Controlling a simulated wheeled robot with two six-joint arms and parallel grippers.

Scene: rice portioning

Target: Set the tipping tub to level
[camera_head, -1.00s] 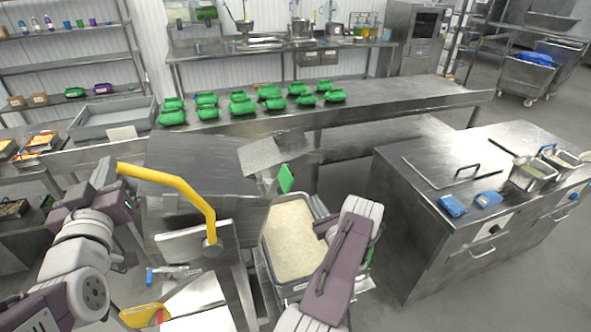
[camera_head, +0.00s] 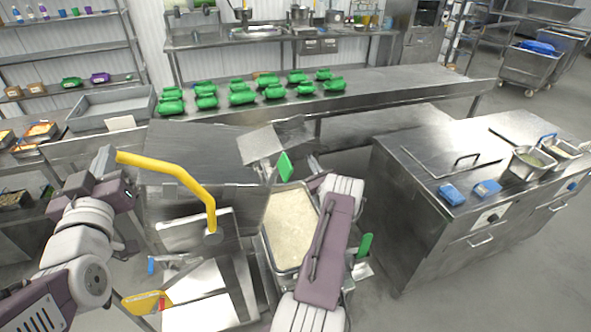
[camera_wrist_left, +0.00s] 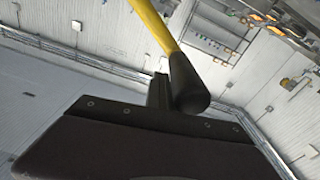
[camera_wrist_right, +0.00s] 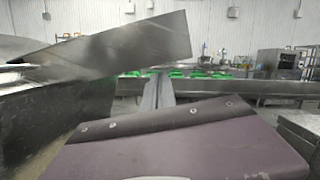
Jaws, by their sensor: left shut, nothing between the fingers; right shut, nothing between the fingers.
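The tipping tub (camera_head: 190,150) is a large steel vessel left of centre in the head view, with a bent yellow handle (camera_head: 185,178). I cannot tell its exact tilt. My left gripper (camera_head: 104,160) is shut and empty beside the handle's upper left end. In the left wrist view its fingers (camera_wrist_left: 158,90) are close to the handle's black end (camera_wrist_left: 188,85); contact is unclear. My right gripper (camera_head: 313,165) is shut and empty, right of the tub's steel lip (camera_head: 260,145). The right wrist view shows its fingers (camera_wrist_right: 158,92) near a slanted steel sheet (camera_wrist_right: 125,50).
A bin of pale rice (camera_head: 290,228) with green handles stands below the tub's right side, partly hidden by my right arm. A steel cabinet (camera_head: 430,225) stands at right.

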